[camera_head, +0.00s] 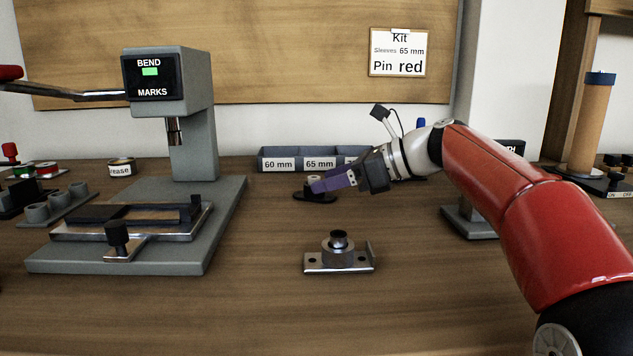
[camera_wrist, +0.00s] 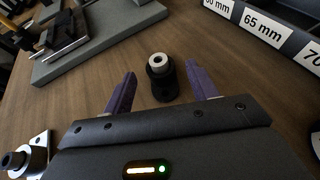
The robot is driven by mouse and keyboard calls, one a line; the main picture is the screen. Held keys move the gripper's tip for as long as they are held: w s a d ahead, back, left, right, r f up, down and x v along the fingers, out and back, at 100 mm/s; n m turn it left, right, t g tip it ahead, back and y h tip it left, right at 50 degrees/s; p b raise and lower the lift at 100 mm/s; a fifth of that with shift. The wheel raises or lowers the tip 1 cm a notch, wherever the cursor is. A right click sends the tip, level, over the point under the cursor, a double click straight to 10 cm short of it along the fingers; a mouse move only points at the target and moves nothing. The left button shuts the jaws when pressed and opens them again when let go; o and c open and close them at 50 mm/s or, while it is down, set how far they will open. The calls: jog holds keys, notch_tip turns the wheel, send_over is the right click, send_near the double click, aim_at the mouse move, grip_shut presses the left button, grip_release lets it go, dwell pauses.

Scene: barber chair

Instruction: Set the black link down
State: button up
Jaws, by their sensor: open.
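The black link (camera_head: 318,197) lies flat on the wooden table in front of the size bins. A pale ring (camera_wrist: 158,62) sits on its far end in the wrist view, and its dark body (camera_wrist: 165,88) points back towards my gripper. My gripper (camera_head: 318,184) is low over the link, with its purple fingers spread. In the wrist view my gripper (camera_wrist: 161,70) has one finger on each side of the link, with visible gaps, so it is not clamped. The fingers partly cover the link in the head view.
A grey press (camera_head: 190,110) marked BEND stands at the left. A metal fixture with an upright post (camera_head: 339,255) is on the table in front. Labelled bins (camera_head: 318,153) line the back. Bare table lies between the press and the fixture.

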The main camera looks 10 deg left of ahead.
jog(key=p+v, duration=0.1)
jog(key=v, duration=0.7)
